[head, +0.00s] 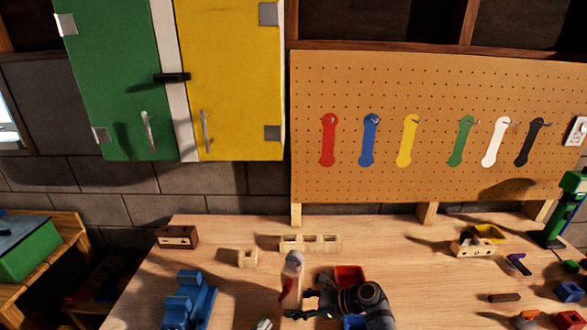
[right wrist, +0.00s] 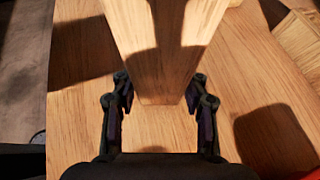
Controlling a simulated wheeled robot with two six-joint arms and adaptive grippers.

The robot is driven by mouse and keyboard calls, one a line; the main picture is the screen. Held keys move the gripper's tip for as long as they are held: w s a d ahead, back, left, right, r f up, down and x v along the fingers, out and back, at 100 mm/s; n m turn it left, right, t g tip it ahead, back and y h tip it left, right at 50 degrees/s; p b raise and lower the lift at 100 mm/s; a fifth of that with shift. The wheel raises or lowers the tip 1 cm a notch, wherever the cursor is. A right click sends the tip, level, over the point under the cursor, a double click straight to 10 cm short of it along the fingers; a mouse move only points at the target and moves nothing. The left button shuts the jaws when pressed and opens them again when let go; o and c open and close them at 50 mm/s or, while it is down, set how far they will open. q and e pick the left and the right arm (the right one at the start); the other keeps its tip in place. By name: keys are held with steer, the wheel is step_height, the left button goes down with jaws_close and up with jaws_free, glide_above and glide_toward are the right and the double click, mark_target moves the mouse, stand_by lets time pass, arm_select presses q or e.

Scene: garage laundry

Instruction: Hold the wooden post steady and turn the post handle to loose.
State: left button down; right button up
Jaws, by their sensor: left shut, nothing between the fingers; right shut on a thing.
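The wooden post (head: 291,298) stands upright at the front middle of the workbench in the head view. A pale grey piece, seemingly the post handle (head: 293,262), sits at its top; its exact turn is too small to tell. A red patch shows on the post's left side. My right gripper (head: 298,304) reaches in from the right and is shut on the post. In the right wrist view the post (right wrist: 160,55) stands between the two fingers of my right gripper (right wrist: 161,97). My left gripper is not in view.
A blue vise-like block (head: 190,300) stands left of the post. A small wooden block (head: 247,258) and a wooden holder (head: 310,243) lie behind it. A red bin (head: 349,275) is partly hidden behind my right arm.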

stand_by(0.3)
steer(key=o, duration=0.9)
steer(key=v, duration=0.8)
steer(key=shift+x, duration=4)
